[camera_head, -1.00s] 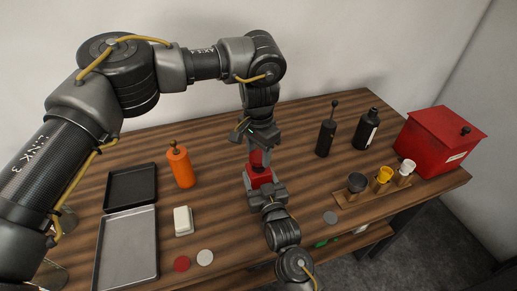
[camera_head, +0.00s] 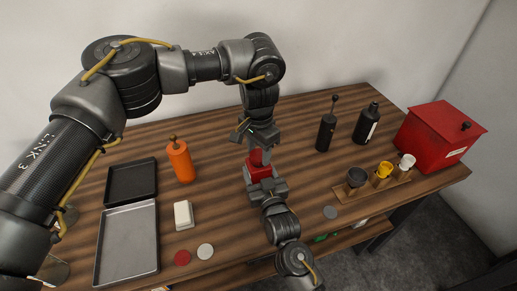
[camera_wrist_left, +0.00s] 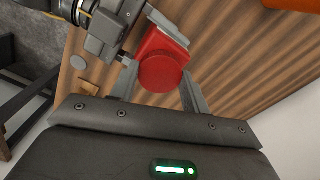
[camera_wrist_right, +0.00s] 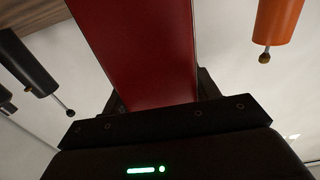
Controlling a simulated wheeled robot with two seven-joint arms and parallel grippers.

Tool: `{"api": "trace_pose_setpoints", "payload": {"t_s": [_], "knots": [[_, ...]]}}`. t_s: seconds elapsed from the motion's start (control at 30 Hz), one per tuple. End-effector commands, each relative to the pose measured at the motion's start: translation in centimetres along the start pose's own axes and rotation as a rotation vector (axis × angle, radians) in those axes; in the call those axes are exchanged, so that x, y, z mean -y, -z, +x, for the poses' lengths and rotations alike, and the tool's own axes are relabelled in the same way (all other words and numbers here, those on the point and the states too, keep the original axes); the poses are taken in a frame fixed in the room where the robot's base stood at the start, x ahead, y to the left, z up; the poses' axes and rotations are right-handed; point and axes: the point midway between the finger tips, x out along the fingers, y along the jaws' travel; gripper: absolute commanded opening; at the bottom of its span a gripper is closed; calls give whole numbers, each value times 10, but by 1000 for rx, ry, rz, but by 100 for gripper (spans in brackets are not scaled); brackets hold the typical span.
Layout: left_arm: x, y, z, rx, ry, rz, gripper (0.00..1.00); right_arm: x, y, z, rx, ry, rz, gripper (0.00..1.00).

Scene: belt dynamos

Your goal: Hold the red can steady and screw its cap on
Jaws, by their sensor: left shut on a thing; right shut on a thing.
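The red can (camera_head: 257,173) stands upright near the middle of the table, a square-sided body. My right gripper (camera_head: 265,187) is shut on it from the near side; the can's red side (camera_wrist_right: 140,50) fills the space between the fingers in the right wrist view. The round red cap (camera_wrist_left: 161,72) is between the fingers of my left gripper (camera_wrist_left: 160,88), in line with the can. In the head view my left gripper (camera_head: 260,140) points down from above, shut on the cap, directly over the can. Whether cap and can touch is hard to tell.
Two discs, red (camera_head: 182,258) and pale (camera_head: 205,251), lie in front. Black bottles (camera_head: 326,133), a cup rack (camera_head: 372,190) and a red box (camera_head: 437,138) stand right.

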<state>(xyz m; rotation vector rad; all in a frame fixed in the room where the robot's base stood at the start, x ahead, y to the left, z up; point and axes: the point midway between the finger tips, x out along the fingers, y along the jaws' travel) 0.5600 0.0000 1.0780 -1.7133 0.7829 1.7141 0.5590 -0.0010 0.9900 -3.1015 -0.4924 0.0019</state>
Motion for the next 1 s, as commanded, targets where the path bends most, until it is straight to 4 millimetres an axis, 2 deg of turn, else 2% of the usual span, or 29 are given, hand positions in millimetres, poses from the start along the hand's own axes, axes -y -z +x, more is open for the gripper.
{"api": "trace_pose_setpoints", "payload": {"t_s": [0.37, 0.93, 0.97, 1.0], "knots": [[0, 0, 0, 0, 0, 0, 25, 0, 0, 0, -1, 0, 0, 19], [0, 0, 11, 1, -1, -2, 25, 0, 0, 0, -1, 0, 0, 19], [0, 0, 11, 1, -1, -2, 25, 0, 0, 0, -1, 0, 0, 0], [0, 0, 11, 0, 0, 1, 25, 0, 0, 0, -1, 0, 0, 0]]}}
